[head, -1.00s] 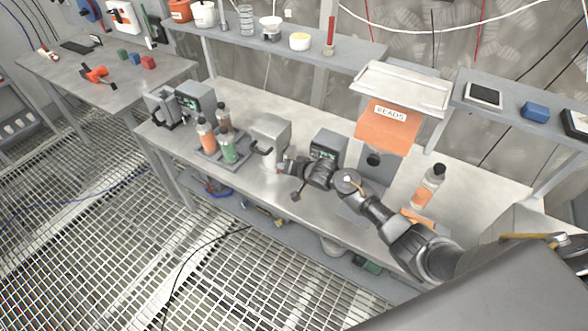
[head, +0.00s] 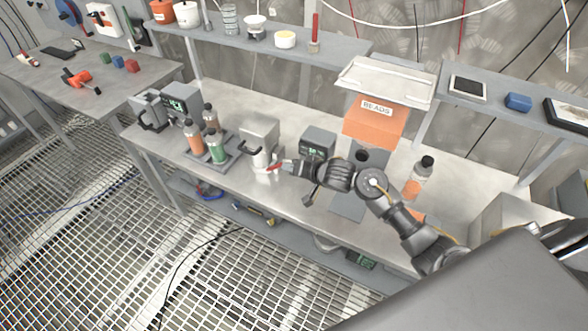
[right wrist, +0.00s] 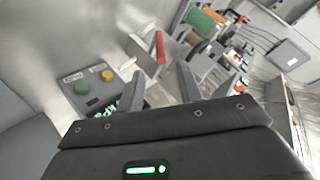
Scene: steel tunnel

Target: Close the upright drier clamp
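A grey upright unit (head: 261,141) with a dark handle on its front stands on the bench; I take it to be the drier. A red lever (head: 275,168) shows at its lower right, beside my right gripper (head: 287,165). In the right wrist view the red lever (right wrist: 160,47) stands up from a grey block (right wrist: 141,55), beyond the open fingers of my right gripper (right wrist: 163,86). Nothing shows between these fingers. I cannot tell whether they touch the lever. My left gripper is not in view.
A box with a display (head: 318,144) stands close behind my right gripper. A bottle tray (head: 219,160) stands to the left, and an orange bin (head: 375,128) to the right. A bottle (head: 419,178) stands near my right arm. The bench front between tray and gripper is clear.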

